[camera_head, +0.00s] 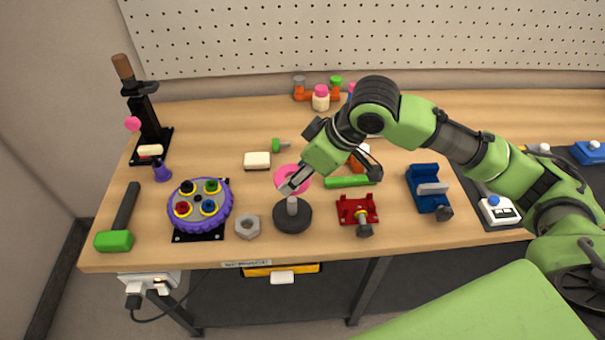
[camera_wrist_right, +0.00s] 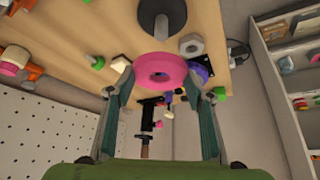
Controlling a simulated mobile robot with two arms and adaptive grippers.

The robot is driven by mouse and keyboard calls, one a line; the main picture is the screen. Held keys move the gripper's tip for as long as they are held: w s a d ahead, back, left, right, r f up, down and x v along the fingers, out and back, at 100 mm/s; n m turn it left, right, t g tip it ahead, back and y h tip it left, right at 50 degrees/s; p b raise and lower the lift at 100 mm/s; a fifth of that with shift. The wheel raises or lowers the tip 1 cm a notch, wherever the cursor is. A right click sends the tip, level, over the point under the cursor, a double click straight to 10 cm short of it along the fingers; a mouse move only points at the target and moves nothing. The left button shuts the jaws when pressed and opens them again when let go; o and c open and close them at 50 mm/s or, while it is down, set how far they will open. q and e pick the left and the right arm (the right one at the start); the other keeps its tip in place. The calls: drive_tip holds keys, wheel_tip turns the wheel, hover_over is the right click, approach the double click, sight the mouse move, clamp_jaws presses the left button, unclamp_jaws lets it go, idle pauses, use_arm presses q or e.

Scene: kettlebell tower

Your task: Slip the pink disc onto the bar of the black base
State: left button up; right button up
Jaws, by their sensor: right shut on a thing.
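The pink disc (camera_head: 281,177) is a ring with a centre hole; it also shows between my right fingers in the right wrist view (camera_wrist_right: 145,66). My right gripper (camera_head: 292,184) is shut on it and holds it above the table, apart from the base. The black base (camera_head: 292,219) is a round dark weight with a short grey upright bar (camera_head: 292,205). It stands near the table's front edge, just below the disc in the head view. In the wrist view the base (camera_wrist_right: 172,10) lies beyond the disc. My left gripper is not in view.
A hex nut (camera_head: 247,226) and a purple wheel (camera_head: 224,208) stand left of the base. A red fixture (camera_head: 357,211) stands to its right, with a green block (camera_head: 346,182) behind it. A white block (camera_head: 257,161) lies behind left.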

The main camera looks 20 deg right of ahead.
drive_tip(key=f, duration=0.3)
drive_tip(key=f+b, duration=0.1)
drive_tip(key=f, duration=0.1)
drive_tip(key=shift+w+a+f, duration=0.1)
drive_tip(key=shift+w+f, duration=0.15)
drive_tip(key=shift+f, duration=0.1)
use_arm(q)
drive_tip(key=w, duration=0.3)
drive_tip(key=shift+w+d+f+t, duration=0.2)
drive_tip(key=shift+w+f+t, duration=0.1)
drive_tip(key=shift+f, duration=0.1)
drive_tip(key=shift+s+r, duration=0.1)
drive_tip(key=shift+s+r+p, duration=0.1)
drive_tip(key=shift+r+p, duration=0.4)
drive_tip(key=shift+p, duration=0.05)
idle(0.5)
